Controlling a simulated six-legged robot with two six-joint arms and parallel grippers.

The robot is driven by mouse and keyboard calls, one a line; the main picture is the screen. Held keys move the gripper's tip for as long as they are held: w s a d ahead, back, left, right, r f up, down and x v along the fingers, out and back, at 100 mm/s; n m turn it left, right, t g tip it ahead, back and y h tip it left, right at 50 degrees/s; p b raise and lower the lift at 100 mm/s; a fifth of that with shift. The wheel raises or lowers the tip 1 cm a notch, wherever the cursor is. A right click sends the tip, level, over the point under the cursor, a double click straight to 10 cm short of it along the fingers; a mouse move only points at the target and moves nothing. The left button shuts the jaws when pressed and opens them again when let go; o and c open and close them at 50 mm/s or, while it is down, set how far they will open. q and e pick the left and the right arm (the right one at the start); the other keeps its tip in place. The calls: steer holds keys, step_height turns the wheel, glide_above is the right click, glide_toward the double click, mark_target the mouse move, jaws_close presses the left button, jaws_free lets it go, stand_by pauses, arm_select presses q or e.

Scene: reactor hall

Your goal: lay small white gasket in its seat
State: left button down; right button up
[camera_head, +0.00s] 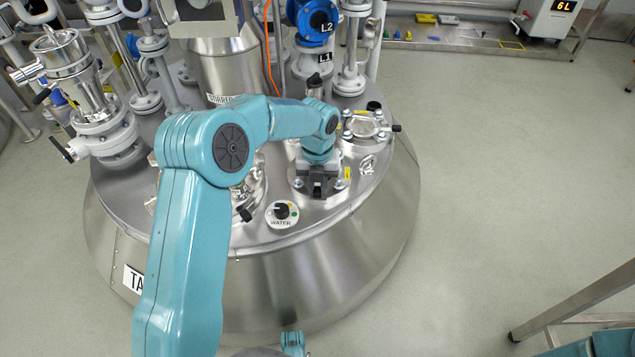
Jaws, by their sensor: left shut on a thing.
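My left gripper (318,187) reaches over the steel vessel lid and points down at a small round flange with bolts (297,183) near the lid's front right. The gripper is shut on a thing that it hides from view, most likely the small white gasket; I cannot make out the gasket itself. The flange's middle, where a seat could be, is hidden under the gripper. I cannot tell whether the held thing touches the flange.
A WATER knob (282,212) stands in front of the flange. A round glass port with clamps (367,125) is behind right, beside a small shiny metal part (367,164). Pipes and a blue L2 valve (313,18) rise behind.

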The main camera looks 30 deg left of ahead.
mark_target(317, 188)
arm_select(q)
step_height(317, 188, down, 3)
steer(key=shift+f+b, duration=0.1)
steer(key=shift+b, duration=1.15)
steer(key=shift+f+b, duration=0.65)
steer(key=shift+b, duration=0.05)
steer(key=shift+f, duration=0.25)
steer(key=c, duration=0.9)
jaws_free()
step_height(317, 188, up, 6)
steer(key=p, duration=0.7)
steer(key=shift+r, duration=0.1)
